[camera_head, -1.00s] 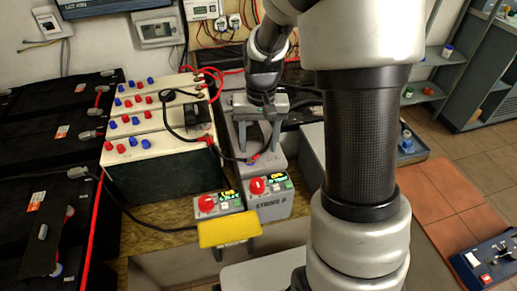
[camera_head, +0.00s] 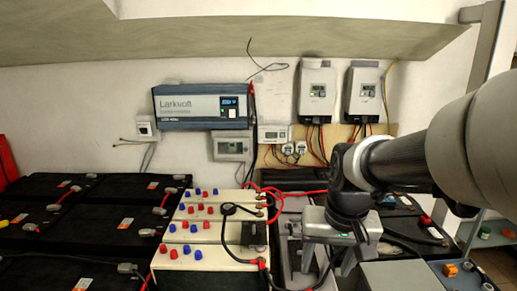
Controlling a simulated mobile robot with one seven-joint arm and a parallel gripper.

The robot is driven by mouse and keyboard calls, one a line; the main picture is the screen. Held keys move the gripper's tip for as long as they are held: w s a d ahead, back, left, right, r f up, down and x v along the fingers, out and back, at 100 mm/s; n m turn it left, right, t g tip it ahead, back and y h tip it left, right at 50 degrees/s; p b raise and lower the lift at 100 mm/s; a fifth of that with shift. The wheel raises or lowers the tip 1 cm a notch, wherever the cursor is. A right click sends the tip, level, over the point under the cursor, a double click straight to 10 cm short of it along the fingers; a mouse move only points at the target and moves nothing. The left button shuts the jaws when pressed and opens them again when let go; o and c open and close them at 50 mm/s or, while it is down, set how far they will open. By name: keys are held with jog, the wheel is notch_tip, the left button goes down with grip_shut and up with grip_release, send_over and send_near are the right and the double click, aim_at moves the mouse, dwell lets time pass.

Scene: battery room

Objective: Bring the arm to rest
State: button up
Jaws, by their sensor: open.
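My arm (camera_head: 400,160) reaches in from the right edge and bends down at the wrist. My gripper (camera_head: 330,262) points down with its jaws apart, above the grey units on the bench right of the white-topped battery modules (camera_head: 212,220). I see nothing held between the fingers. The fingers hide part of what lies behind them, and I cannot tell whether they touch the grey unit.
A black cable with a clamp (camera_head: 228,209) and red leads (camera_head: 272,203) lie close left of my gripper. Black batteries (camera_head: 95,235) fill the left. An inverter (camera_head: 203,106) and two grey wall boxes (camera_head: 317,92) hang behind. A grey box (camera_head: 400,276) stands at right.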

jog(key=s+r+n+t, duration=0.1)
jog(key=s+r+t, duration=0.2)
jog(key=s+r, duration=0.6)
notch_tip(320, 180, up, 14)
jog(key=s+p, duration=0.1)
jog(key=p, duration=1.6)
jog(key=shift+s+r, duration=0.15)
jog(key=shift+s, duration=0.25)
